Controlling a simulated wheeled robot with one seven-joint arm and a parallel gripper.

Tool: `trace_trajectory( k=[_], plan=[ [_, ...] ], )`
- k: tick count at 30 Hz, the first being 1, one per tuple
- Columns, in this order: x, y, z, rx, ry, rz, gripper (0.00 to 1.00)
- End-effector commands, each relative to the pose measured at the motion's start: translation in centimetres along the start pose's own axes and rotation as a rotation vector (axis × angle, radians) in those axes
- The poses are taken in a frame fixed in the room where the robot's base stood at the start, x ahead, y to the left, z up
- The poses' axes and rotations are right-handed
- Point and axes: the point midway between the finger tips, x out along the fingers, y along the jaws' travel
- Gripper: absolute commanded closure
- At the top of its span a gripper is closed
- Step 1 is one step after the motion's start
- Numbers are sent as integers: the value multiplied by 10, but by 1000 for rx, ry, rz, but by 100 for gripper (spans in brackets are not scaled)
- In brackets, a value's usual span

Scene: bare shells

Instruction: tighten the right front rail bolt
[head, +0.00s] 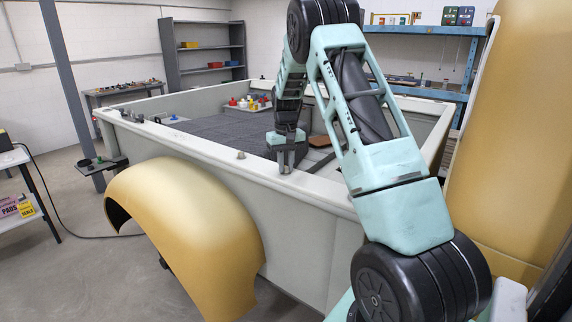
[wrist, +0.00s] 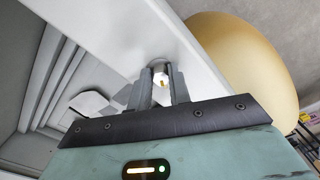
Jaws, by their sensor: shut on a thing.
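My gripper (head: 286,166) points down onto the top rail (head: 322,191) of the pale grey truck bed, on the side nearest me. In the wrist view its two fingers (wrist: 161,84) are shut on a small bolt (wrist: 160,80), which shows as a light, yellowish spot between them. The bolt stands on the pale rail (wrist: 196,50). Its lower part and its seating are too small to judge. In the head view the fingers hide the bolt. Another bolt-like piece (head: 240,155) stands on the same rail, left of my gripper and apart from it.
A tan fender (head: 190,225) bulges out below the rail. A tall tan panel (head: 508,140) stands at right. Small pieces sit near the rail's left end. A tray with coloured bottles (head: 248,104) lies inside the bed. Shelves and benches line the back walls.

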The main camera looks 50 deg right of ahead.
Motion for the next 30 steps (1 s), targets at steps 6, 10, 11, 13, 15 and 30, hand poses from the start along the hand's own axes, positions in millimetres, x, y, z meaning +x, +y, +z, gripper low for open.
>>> trace_trajectory(
  k=[6,10,11,13,15,30],
  plan=[
    [-1,0,-1,40,3,0,100],
    [-1,0,-1,46,3,0,100],
    [-1,0,-1,46,3,0,100],
    [-1,0,-1,46,3,0,100],
    [-1,0,-1,46,2,0,100],
    [-1,0,0,44,1,0,59]
  ],
)
